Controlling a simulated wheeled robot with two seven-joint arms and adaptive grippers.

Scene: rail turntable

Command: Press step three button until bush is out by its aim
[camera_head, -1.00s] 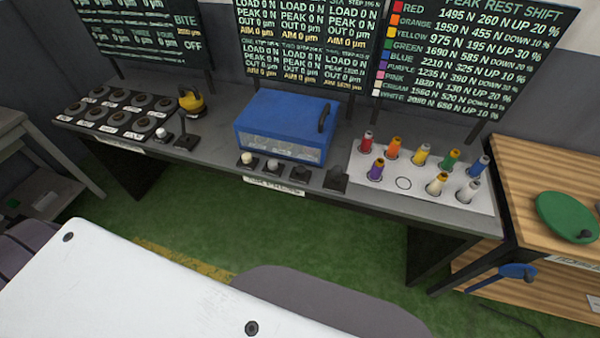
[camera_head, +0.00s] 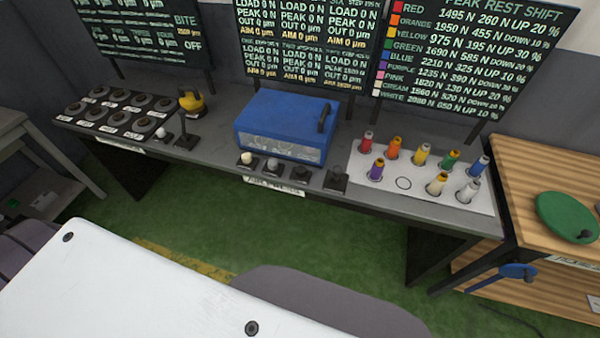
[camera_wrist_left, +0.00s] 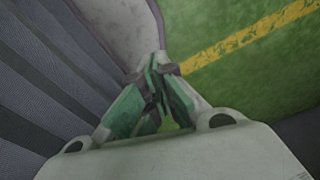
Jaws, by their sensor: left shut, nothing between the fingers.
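A blue box with a clear front and a black handle (camera_head: 285,125) stands on the grey bench in the head view. A row of small buttons sits before it: a cream one (camera_head: 247,158), a grey one (camera_head: 272,164), and dark ones (camera_head: 300,172). Their step labels are too small to read. The screens (camera_head: 305,40) above show load, peak, out and aim lines. My left gripper (camera_wrist_left: 160,75) is shut and empty in the left wrist view, over the floor and away from the bench. My right gripper is not in view.
A white plate (camera_head: 365,195) holds several coloured bushes at the bench's right. Several dark round seats (camera_head: 115,105) and a yellow-black item (camera_head: 191,101) are at the left. A wooden table (camera_head: 530,170) with a green disc (camera_head: 566,217) adjoins on the right. Green floor (camera_head: 210,225) lies before the bench.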

